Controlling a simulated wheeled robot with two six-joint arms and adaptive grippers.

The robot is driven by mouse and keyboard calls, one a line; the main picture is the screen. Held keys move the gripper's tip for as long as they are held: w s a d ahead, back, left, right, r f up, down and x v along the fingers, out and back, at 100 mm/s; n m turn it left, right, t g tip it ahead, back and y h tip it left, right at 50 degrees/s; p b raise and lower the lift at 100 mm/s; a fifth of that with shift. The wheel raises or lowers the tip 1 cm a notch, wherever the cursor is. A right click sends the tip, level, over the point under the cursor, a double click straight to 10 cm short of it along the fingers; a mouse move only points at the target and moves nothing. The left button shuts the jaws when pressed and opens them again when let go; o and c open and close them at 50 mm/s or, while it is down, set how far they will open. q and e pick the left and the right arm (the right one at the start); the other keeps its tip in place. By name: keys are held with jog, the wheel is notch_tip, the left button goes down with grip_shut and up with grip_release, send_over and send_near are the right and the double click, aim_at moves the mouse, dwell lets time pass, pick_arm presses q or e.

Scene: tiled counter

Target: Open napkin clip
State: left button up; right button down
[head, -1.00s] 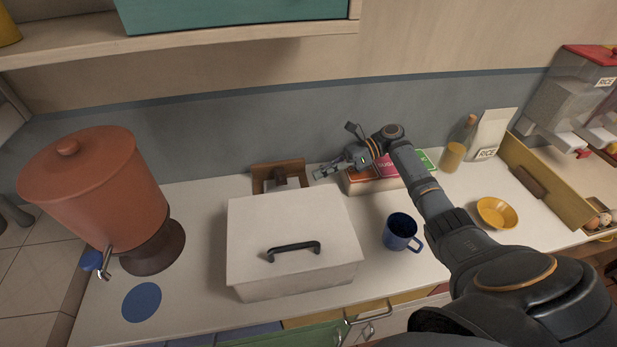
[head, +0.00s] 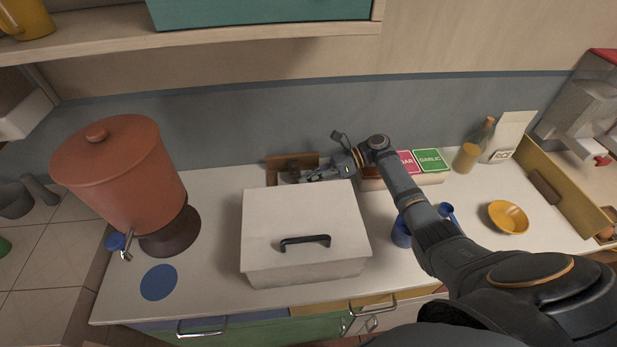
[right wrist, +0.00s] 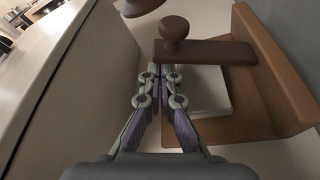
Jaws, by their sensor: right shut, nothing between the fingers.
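The wooden napkin holder (head: 271,169) stands at the back of the counter, behind a white lidded box. In the right wrist view the holder (right wrist: 268,75) shows its brown clip bar (right wrist: 222,52) with a round knob (right wrist: 173,28), lying across white napkins (right wrist: 208,98). My right gripper (head: 312,177) is at the holder's right side in the head view. In the right wrist view my right gripper (right wrist: 160,72) is shut and empty, its fingertips close to the bar near the knob. I cannot tell whether they touch. My left gripper is out of view.
The white box (head: 300,215) stands directly in front of the holder. A spice box with labelled cards (head: 430,160) is behind my right arm. A blue mug (head: 401,233) and a yellow bowl (head: 508,217) are to the right. A red dispenser (head: 115,175) stands left.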

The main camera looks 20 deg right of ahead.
jog(key=shift+w+r+m+p, duration=0.15)
jog(key=shift+r+m+p, duration=0.15)
jog(key=shift+r+p, duration=0.4)
jog(key=p, duration=0.1)
jog(key=r+p, duration=0.1)
jog(key=p, duration=0.1)
jog(key=shift+w+d+r, duration=0.1)
jog(key=shift+w+r, duration=0.2)
jog(key=shift+w, duration=0.05)
jog(key=shift+w+d+r+p, duration=0.1)
jog(key=shift+w+r+p, duration=0.35)
jog(key=shift+r, duration=0.1)
jog(key=shift+w+d+r, duration=0.15)
jog(key=shift+w+r, duration=0.25)
jog(key=shift+w+d+r, duration=0.2)
jog(key=shift+w+r, duration=0.2)
jog(key=shift+w, duration=0.15)
jog(key=shift+w+d+r, duration=0.15)
jog(key=shift+w+r, duration=0.2)
jog(key=shift+w, duration=0.3)
notch_tip(320, 180, up, 10)
send_over(295, 164)
jog(key=w+d, duration=0.2)
jog(key=d, duration=0.2)
